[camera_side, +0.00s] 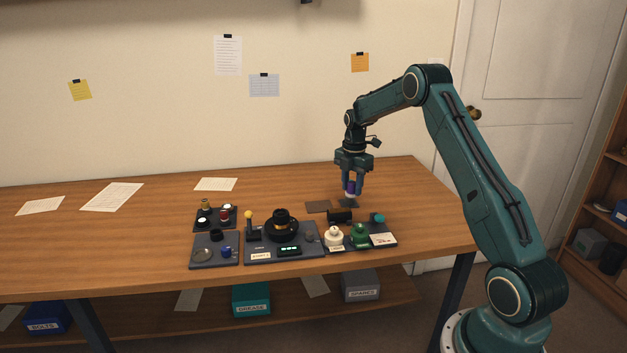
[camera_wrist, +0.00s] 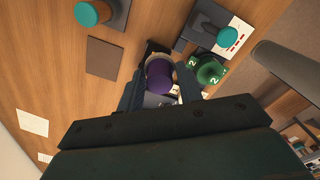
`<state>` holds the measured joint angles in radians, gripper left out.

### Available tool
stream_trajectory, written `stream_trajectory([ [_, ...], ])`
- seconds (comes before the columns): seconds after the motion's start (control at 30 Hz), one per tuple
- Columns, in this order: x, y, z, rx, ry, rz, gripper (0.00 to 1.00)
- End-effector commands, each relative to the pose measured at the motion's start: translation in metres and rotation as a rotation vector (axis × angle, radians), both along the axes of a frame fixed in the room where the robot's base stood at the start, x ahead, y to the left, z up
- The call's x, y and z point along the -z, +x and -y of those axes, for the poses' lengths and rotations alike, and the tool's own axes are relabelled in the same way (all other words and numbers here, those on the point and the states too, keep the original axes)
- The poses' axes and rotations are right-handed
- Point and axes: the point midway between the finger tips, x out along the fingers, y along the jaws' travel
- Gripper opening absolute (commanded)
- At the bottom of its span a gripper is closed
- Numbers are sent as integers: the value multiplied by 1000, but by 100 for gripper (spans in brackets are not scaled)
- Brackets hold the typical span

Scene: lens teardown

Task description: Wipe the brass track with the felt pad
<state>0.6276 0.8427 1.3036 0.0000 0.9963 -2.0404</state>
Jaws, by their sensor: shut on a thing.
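My gripper (camera_side: 351,189) is shut on a purple cylindrical piece (camera_wrist: 159,78), upright between the fingers. A paler band shows at its end in the wrist view; I cannot tell whether this is the felt pad. In the side view, my gripper is above a small dark grey patch (camera_side: 348,203) on the table, behind a short black cylinder (camera_side: 340,216). A black round lens part (camera_side: 282,225) stands on the middle dark tray (camera_side: 262,258). I cannot make out the brass track in either view.
A flat brown pad (camera_side: 318,206) lies left of my gripper. Smaller dark trays (camera_side: 213,263) stand at left. The table's left side holds only papers.

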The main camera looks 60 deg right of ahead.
Motion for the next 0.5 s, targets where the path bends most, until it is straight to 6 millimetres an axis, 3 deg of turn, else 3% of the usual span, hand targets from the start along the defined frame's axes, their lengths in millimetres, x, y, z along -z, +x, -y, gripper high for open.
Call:
stream_trajectory([
  [0.23,-22,1,0,0,-1,2,14],
  [0.5,-30,0,0,0,-1,1,14],
])
